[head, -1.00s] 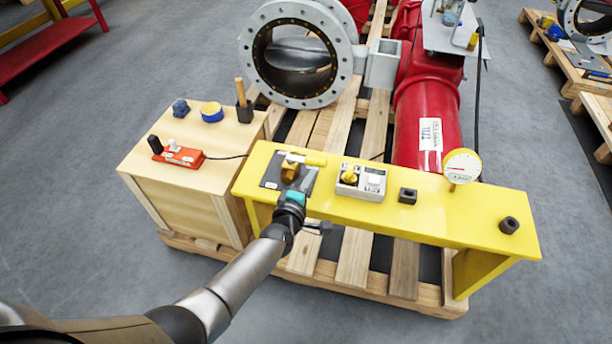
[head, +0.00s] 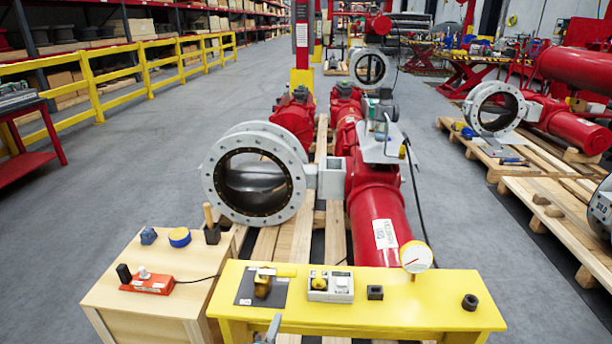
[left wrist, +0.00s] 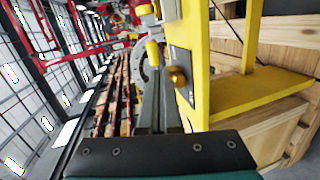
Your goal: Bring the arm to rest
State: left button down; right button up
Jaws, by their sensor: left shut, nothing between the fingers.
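My left gripper (head: 273,327) shows only as a grey tip at the bottom edge of the head view, in front of the yellow bench (head: 400,307). In the left wrist view its fingers (left wrist: 154,85) are together and empty. A small brass valve with a yellow handle (head: 263,283) sits on a dark plate on the bench, beyond the gripper and apart from it. The valve's brass knob (left wrist: 178,76) also shows in the left wrist view, right of the fingers. Most of my left arm is out of the head view. My right gripper is not in view.
A switch box (head: 330,286), black blocks and a gauge (head: 416,256) stand on or by the bench. A wooden box (head: 150,303) at left carries a red power strip (head: 147,284) and small items. The large flanged valve (head: 254,178) and red actuator (head: 378,208) lie behind.

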pick_arm(q)
jog(key=s+a+f+m+g, duration=0.35)
jog(key=s+f+m, duration=0.25)
jog(key=s+f, duration=0.6)
jog(key=s+a+f+m+g, duration=0.3)
jog(key=s+f+m, duration=0.1)
jog(key=s, duration=0.6)
jog(key=s+a+f+m+g+y, duration=0.1)
jog(key=s+a+f+m+g, duration=0.2)
jog(key=s+f, duration=0.3)
jog(key=s+a+f+m+g+y, duration=0.1)
jog(key=s+a+f+m+g, duration=0.2)
jog(key=s, duration=1.1)
notch_tip(320, 180, down, 3)
jog(key=shift+s+a+r+m, duration=0.15)
jog(key=shift+s+a+m, duration=0.3)
jog(key=shift+m, duration=0.65)
jog(key=shift+w, duration=0.1)
